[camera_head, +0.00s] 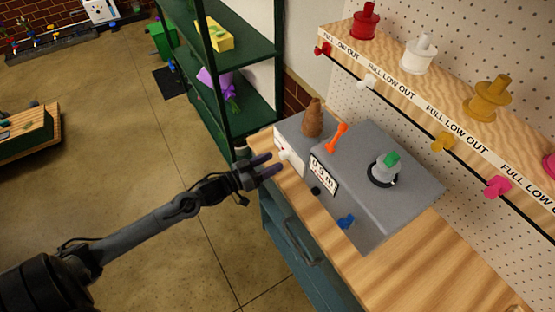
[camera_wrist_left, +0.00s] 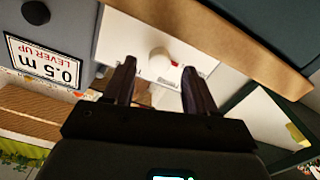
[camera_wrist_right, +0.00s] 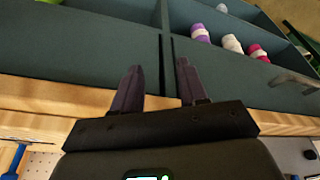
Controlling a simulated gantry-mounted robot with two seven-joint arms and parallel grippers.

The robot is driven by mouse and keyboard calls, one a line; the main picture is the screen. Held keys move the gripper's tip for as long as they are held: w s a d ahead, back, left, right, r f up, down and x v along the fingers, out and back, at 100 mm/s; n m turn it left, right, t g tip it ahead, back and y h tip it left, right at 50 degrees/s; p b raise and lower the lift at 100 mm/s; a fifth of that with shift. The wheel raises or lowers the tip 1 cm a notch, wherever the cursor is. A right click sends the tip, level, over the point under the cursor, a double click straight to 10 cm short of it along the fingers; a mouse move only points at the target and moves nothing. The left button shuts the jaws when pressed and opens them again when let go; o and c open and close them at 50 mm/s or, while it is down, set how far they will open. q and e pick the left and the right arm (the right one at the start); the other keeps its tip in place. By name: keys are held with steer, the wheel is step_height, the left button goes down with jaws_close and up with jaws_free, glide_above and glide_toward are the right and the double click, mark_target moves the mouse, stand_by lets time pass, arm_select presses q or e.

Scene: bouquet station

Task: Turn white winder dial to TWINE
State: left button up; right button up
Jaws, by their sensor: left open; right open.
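The white winder dial (camera_head: 284,155) is a small round knob on the white front plate at the left end of the grey winder (camera_head: 357,160). In the left wrist view the dial (camera_wrist_left: 159,60) faces me between the fingertips, a little beyond them, with a red mark on its right side. The lettering around it is too small to read. My left gripper (camera_head: 268,170) is open and empty just in front of the dial; contact is not visible. My right gripper (camera_wrist_right: 160,68) is open and empty, seen only in its own wrist view, by a dark cabinet.
A green shelf (camera_head: 235,95) stands close behind my left gripper.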

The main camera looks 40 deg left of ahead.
mark_target(281, 158)
arm_select(q)
steer(key=shift+x, duration=1.6)
jaws_close()
